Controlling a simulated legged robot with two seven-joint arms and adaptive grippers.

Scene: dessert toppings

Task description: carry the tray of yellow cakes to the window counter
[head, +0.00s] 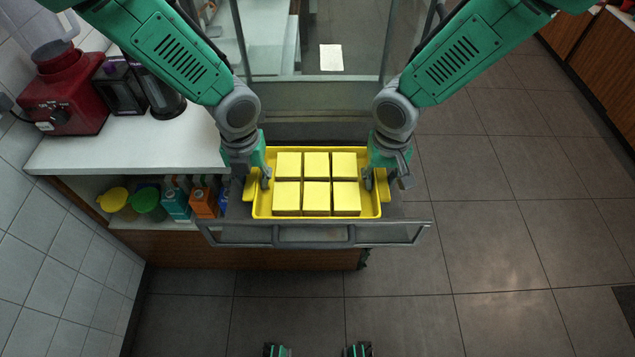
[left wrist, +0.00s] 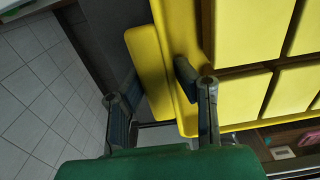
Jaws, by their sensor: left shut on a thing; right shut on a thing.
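A yellow tray (head: 316,213) holds several yellow square cakes (head: 316,183) in two rows, in the middle of the head view. My left gripper (head: 257,180) is shut on the tray's left handle, and my right gripper (head: 376,180) is shut on its right handle. In the left wrist view the fingers of the left gripper (left wrist: 160,95) stand on either side of the yellow handle (left wrist: 152,75) at the tray's edge. The cakes also show there (left wrist: 250,30). The tray appears level, over a grey metal cart (head: 313,236). I cannot tell whether it touches the cart.
A white counter (head: 130,148) with a red blender (head: 68,90) and dark appliances stands at the left. Its lower shelf holds cartons (head: 204,198) and a green cup (head: 147,202). A glass-panelled frame (head: 310,40) is ahead. The tiled floor (head: 490,220) at the right is clear.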

